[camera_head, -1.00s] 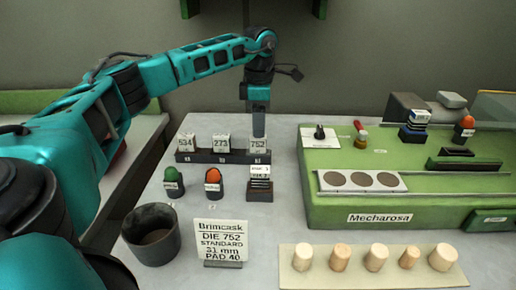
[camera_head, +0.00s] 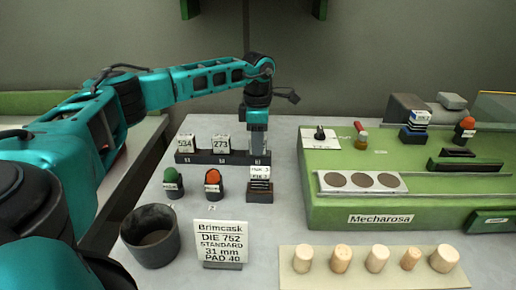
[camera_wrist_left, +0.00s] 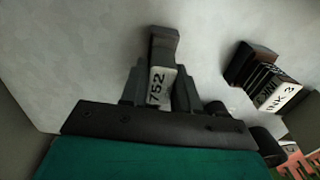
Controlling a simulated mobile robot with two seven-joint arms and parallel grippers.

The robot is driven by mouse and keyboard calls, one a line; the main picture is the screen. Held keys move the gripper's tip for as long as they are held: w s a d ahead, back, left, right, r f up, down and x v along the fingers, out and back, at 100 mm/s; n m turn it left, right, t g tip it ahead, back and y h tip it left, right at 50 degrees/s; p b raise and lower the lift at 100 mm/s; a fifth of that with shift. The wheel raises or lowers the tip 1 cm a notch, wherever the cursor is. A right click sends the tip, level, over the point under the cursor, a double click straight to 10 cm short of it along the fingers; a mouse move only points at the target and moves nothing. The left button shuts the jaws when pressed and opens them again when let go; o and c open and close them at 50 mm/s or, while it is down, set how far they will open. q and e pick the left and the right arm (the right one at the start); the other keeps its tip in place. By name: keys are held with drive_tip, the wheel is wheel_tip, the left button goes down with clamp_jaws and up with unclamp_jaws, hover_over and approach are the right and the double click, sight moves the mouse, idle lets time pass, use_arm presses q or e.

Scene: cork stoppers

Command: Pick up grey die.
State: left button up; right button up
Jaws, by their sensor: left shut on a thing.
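A die block labelled 752 (camera_wrist_left: 158,88) shows in the left wrist view between the fingers of my left gripper (camera_wrist_left: 160,92). My left gripper is shut on it. In the head view my left gripper (camera_head: 257,144) is low over the right end of the black die rack (camera_head: 222,158) and hides the 752 block there. I cannot tell whether the block still rests in the rack. The blocks labelled 534 (camera_head: 185,142) and 273 (camera_head: 221,143) stand in the rack to the left. My right gripper is not in view.
Ink pads (camera_head: 260,185), a red-topped stamp (camera_head: 213,183) and a green-topped one (camera_head: 172,182) stand in front of the rack.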

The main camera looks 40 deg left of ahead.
use_arm(q)
drive_tip(key=c, duration=0.5)
clamp_jaws()
drive_tip(key=shift+r, duration=0.15)
